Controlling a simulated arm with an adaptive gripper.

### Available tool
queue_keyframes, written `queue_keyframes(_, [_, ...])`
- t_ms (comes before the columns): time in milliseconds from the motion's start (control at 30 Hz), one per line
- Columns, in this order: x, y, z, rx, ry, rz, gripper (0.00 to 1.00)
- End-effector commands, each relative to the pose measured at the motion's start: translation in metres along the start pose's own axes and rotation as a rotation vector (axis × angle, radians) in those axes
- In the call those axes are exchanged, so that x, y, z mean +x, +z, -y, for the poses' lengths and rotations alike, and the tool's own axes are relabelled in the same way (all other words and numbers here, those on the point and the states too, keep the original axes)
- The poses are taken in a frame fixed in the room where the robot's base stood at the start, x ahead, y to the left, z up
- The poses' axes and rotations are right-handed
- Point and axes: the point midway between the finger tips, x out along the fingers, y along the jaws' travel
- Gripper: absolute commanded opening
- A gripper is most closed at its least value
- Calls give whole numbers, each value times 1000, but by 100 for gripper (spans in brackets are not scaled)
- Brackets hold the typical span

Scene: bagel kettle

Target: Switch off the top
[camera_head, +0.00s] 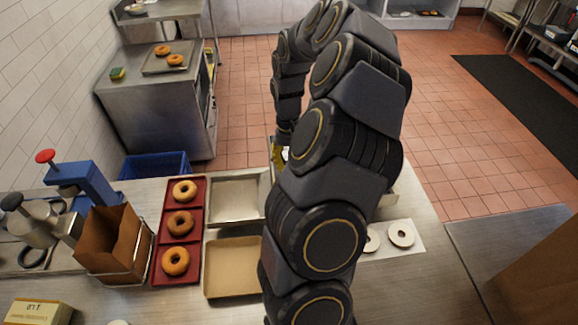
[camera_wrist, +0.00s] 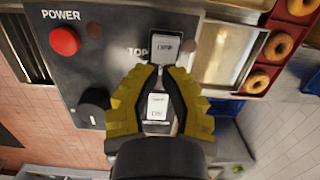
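In the wrist view a dark control panel (camera_wrist: 112,60) fills the upper left and middle. A rocker switch (camera_wrist: 165,46) sits beside the TOP label. A second, similar switch (camera_wrist: 157,106) shows between my fingers. My gripper (camera_wrist: 162,70) has yellow fingers with dark inner pads. Its tips are close together, just below the TOP switch in the picture, and hold nothing. Contact with the switch cannot be told. Part of the TOP switch's lower edge is hidden by the fingertips. In the head view my arm hides most of the gripper and the panel.
The panel also has a red POWER button (camera_wrist: 64,41) and a black knob (camera_wrist: 94,103). In the head view a red tray (camera_head: 198,217) of bagels, a metal tray (camera_head: 236,199) and a brown tray (camera_head: 233,268) lie left of my arm. A blue crate (camera_head: 155,164) stands behind.

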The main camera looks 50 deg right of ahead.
Motion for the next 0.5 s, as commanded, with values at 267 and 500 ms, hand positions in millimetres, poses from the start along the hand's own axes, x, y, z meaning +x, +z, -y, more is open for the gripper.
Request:
queue_keyframes(267, [-63,-2,0,1,0,-10,0])
queue_keyframes(500, [-109,-2,1,-1,-2,-6,0])
